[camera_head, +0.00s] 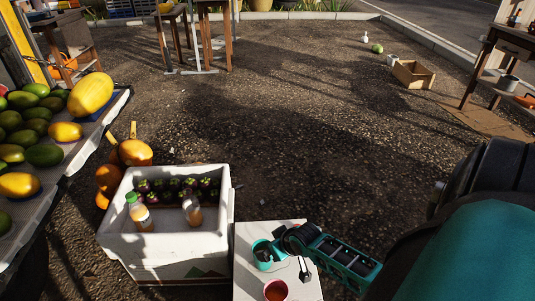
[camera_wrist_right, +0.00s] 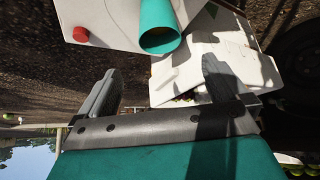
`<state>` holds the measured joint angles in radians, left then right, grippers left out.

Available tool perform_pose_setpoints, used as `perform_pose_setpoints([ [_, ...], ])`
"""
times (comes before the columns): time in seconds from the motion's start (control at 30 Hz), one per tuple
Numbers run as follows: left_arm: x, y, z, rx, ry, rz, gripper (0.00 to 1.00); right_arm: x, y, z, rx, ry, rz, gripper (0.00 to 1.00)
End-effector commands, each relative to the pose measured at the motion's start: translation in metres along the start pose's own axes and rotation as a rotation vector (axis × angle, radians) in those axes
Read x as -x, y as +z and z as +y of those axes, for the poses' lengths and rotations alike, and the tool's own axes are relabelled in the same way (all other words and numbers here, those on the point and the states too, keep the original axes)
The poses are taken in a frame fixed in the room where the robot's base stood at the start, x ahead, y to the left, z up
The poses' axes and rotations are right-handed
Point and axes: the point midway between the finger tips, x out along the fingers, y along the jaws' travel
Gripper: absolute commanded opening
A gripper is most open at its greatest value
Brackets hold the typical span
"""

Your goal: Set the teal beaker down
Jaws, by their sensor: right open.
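The teal beaker (camera_head: 260,247) is on a small white-topped stand (camera_head: 243,285) at the bottom centre of the head view, partly hidden by my right gripper. In the right wrist view the beaker (camera_wrist_right: 158,20) lies ahead of the fingertips, between their lines, with its open end toward me. My right gripper (camera_head: 284,262) is open beside and over the beaker. In the right wrist view the open gripper (camera_wrist_right: 160,68) shows its two fingers wide apart with nothing between them. My left gripper is not in view.
A white crate (camera_head: 170,245) with bottles and dark fruit is close on the left. A fruit stall (camera_head: 75,165) is at the far left. Open gravel lies beyond.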

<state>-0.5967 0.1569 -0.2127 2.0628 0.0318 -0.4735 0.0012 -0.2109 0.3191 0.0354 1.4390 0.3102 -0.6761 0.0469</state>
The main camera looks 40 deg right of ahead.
Motion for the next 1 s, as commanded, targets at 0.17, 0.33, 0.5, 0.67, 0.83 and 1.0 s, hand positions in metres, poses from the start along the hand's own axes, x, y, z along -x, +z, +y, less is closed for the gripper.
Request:
perform_pose_setpoints([
  [0.17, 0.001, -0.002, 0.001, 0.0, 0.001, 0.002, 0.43, 0.003, 0.001, -0.004, 0.006, -0.004, 0.004, 1.0],
  [0.33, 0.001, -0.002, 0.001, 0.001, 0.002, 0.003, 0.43, 0.022, 0.005, -0.05, 0.084, -0.063, 0.068, 1.0],
  [0.5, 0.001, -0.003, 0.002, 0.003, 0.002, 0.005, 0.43, 0.072, 0.004, -0.127, 0.187, -0.166, 0.202, 1.0],
  [0.67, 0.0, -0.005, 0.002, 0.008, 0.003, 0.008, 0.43, 0.123, -0.003, -0.179, 0.23, -0.242, 0.323, 1.0],
  [0.83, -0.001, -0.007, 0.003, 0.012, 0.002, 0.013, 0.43, 0.154, -0.01, -0.203, 0.241, -0.278, 0.392, 1.0],
  [1.0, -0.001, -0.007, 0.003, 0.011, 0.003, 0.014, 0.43, 0.159, -0.012, -0.206, 0.243, -0.282, 0.403, 1.0],
])
